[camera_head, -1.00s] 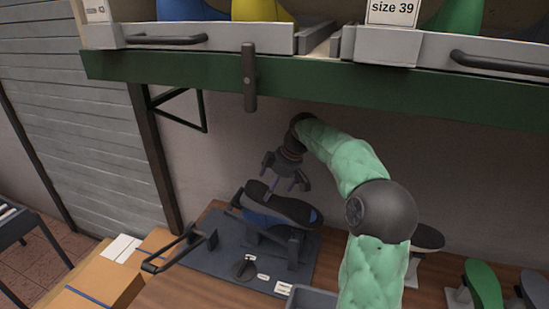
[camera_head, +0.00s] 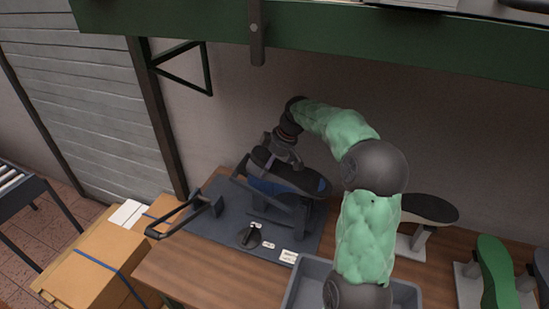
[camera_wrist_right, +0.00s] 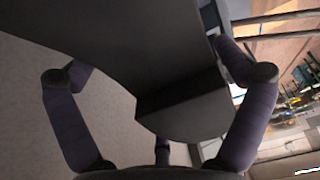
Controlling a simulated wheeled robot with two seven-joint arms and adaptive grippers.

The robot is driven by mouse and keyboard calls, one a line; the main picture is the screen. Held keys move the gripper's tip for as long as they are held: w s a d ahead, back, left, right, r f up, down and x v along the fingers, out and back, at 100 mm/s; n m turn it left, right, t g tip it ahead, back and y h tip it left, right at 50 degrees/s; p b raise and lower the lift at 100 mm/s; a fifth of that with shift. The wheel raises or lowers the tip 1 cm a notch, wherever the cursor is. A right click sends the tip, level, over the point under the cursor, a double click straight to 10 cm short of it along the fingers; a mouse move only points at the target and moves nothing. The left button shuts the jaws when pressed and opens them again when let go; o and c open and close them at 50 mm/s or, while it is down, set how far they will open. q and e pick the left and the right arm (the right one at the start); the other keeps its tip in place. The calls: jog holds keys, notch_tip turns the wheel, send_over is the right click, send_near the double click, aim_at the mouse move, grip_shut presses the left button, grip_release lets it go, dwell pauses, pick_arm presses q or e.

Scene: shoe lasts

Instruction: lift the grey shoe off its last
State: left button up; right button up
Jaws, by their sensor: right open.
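The grey shoe (camera_head: 292,179) sits sole up over a stand on a dark mat (camera_head: 222,238), with blue showing under its dark sole. In the right wrist view, its dark sole (camera_wrist_right: 120,45) fills the upper middle. My right gripper (camera_head: 268,160) is at the shoe's left end, with its fingers spread. In the right wrist view the open fingers stand on both sides of the sole end; I cannot tell if they touch it. The last is mostly hidden under the shoe. My left gripper is not in view.
A black bar handle (camera_head: 178,222) stands at the mat's left edge. A dark knob (camera_head: 250,237) is at its front. A grey bin (camera_head: 308,272) is at the front right. Other soles on stands, one green (camera_head: 494,270), are on the right. A green shelf beam (camera_head: 310,38) hangs above.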

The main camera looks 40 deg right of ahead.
jog(key=shift+w+a+f, duration=0.1)
jog(key=shift+w+f, duration=0.1)
jog(key=shift+f, duration=0.35)
jog(key=c, duration=1.2)
jog(key=shift+o, duration=0.2)
jog(key=shift+r, duration=0.1)
